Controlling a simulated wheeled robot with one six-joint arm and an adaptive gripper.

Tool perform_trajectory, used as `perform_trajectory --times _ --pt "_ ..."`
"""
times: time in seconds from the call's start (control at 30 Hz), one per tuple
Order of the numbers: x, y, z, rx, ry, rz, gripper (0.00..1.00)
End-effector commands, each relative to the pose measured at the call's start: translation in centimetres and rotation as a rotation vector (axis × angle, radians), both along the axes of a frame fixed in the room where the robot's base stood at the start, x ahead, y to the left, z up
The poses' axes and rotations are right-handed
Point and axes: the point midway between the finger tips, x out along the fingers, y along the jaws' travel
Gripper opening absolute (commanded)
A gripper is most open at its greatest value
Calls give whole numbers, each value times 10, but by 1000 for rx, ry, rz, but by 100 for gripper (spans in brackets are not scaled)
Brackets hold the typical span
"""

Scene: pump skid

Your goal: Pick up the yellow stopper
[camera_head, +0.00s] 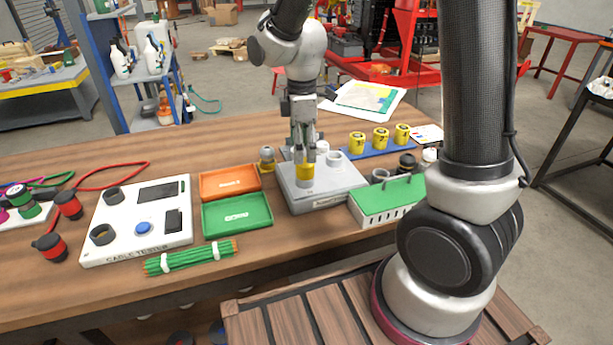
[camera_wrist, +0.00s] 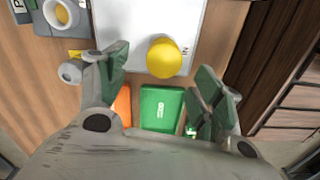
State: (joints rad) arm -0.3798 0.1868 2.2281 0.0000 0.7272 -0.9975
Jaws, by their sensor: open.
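The yellow stopper (camera_head: 305,173) stands on the grey box (camera_head: 330,188) in the middle of the bench, with a grey part under its yellow top. In the wrist view the stopper (camera_wrist: 163,57) shows as a rounded yellow top over the pale box face (camera_wrist: 120,18). My gripper (camera_head: 304,155) points down just over the stopper in the head view. In the wrist view its green-padded fingers (camera_wrist: 162,72) are spread apart, with the stopper between and slightly beyond them. I see nothing held. The fingers partly cover the stopper's top in the head view, so contact cannot be told.
An orange tray (camera_head: 230,182) and a green tray (camera_head: 237,215) lie left of the box. A small grey-and-yellow piece (camera_head: 267,158) stands behind left. Yellow cups (camera_head: 381,138) stand behind right, and a green-topped case (camera_head: 387,200) is close on the right.

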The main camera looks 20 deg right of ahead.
Motion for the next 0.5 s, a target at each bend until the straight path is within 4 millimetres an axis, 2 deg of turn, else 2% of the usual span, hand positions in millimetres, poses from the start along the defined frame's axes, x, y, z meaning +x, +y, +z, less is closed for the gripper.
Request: perform_trajectory --times 0.3,0.5 --pt "-6 -3 -47 -1 3 -2 67" --pt "-5 -3 -57 1 -1 -3 67"
